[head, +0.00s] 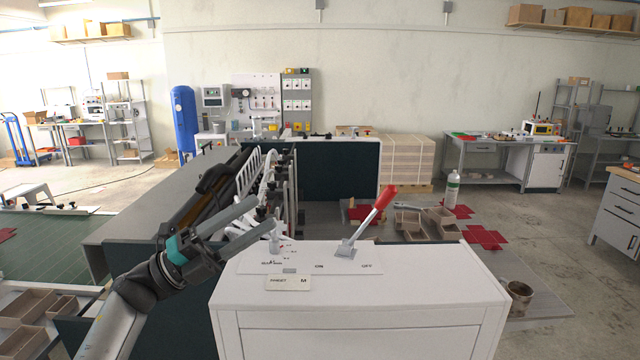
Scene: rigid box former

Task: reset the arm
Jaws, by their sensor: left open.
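My left gripper (246,223) comes in from the left, open and empty, above the left edge of a white cabinet (370,300). A lever with a red handle (377,205) stands on a plate on the cabinet top and leans to the right, towards the OFF label (367,266). The ON label (319,266) is left of its base. A small knob (275,243) stands on the plate just below and right of the gripper's fingers. I cannot tell whether the fingers touch it. My right gripper is not in view.
A machine with white racks (250,172) stands behind the gripper. A grey table right of the cabinet holds brown trays (411,224), red cross-shaped pieces (486,237) and a white bottle (452,189). A metal mug (518,298) stands by the cabinet's right side.

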